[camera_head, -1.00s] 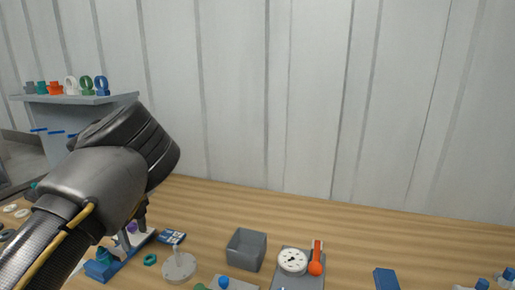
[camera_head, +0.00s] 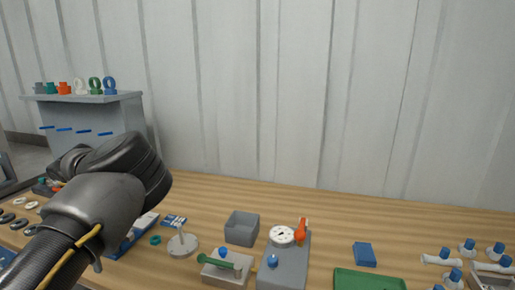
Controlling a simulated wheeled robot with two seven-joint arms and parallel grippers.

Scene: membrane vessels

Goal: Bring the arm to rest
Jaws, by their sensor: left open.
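My left arm comes in from the lower left, and its dark, bulky wrist and left gripper (camera_head: 125,170) hang over the left part of the wooden bench (camera_head: 205,200). The gripper is open and I see nothing held in it. The fingers are mostly hidden by the arm itself. Behind the arm, a blue stand (camera_head: 122,250) is partly covered. My right gripper is not in view.
A grey shelf (camera_head: 125,97) with coloured rings stands back left. On the bench are a grey open box (camera_head: 242,228), a dial gauge unit (camera_head: 283,237), a round grey stand (camera_head: 183,245), a green tray (camera_head: 368,281), a blue block (camera_head: 365,254) and blue-capped fittings (camera_head: 467,247).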

